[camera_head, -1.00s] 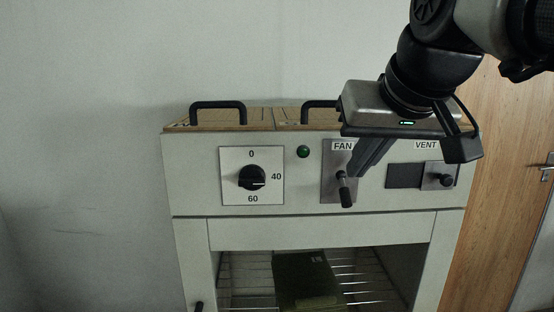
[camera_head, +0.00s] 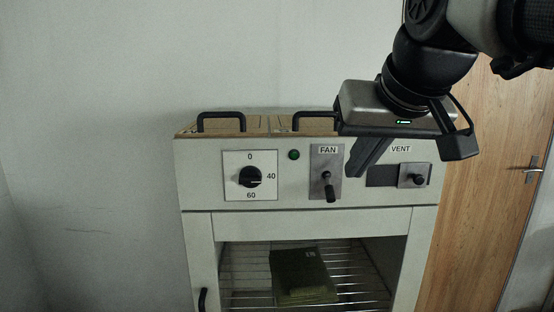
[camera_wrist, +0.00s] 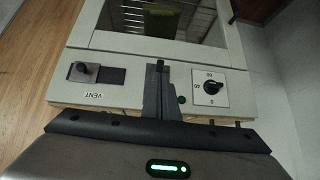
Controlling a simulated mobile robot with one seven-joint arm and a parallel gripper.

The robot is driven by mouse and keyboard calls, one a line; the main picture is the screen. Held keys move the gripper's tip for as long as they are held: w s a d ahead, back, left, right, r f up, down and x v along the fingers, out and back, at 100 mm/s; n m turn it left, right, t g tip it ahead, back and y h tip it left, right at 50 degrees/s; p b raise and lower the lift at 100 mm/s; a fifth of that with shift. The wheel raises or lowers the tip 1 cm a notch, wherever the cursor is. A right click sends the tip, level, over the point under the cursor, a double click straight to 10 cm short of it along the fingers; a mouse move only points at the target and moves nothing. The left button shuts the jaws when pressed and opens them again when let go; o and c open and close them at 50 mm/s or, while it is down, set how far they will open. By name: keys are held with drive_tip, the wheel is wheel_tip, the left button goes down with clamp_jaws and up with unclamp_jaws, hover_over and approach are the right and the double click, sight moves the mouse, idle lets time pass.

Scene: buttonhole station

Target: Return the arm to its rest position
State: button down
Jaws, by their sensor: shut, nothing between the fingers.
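My gripper (camera_head: 358,170) is in front of the upper right of a pale cabinet (camera_head: 310,222), above and to the right of the FAN lever. Its fingers are together and hold nothing. In the wrist view the shut fingers (camera_wrist: 160,68) point at the cabinet's panel and hide the FAN lever. The FAN lever (camera_head: 329,188) hangs down on its grey plate in the head view. My arm reaches in from the upper right.
The panel carries a dial (camera_head: 250,177), a green lamp (camera_head: 294,155) and a VENT slider (camera_head: 418,180) at its slot's right end. Black handles (camera_head: 221,116) stand on top. A dark green folded item (camera_head: 302,276) lies on the rack. A wooden door (camera_head: 478,190) is at right.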

drive_tip(key=s+f+g, duration=0.1)
drive_tip(key=s+f, duration=0.5)
drive_tip(key=f, duration=0.5)
drive_tip(key=s+f+g, duration=0.2)
drive_tip(key=s+f, duration=0.3)
drive_tip(key=f, duration=0.5)
wheel_tip(320, 180, up, 17)
drive_tip(key=p, duration=1.8)
drive_tip(key=shift+s+a+h, duration=0.25)
drive_tip(key=shift+s+h, duration=0.1)
drive_tip(key=shift+h, duration=0.05)
drive_tip(key=shift+f, duration=0.1)
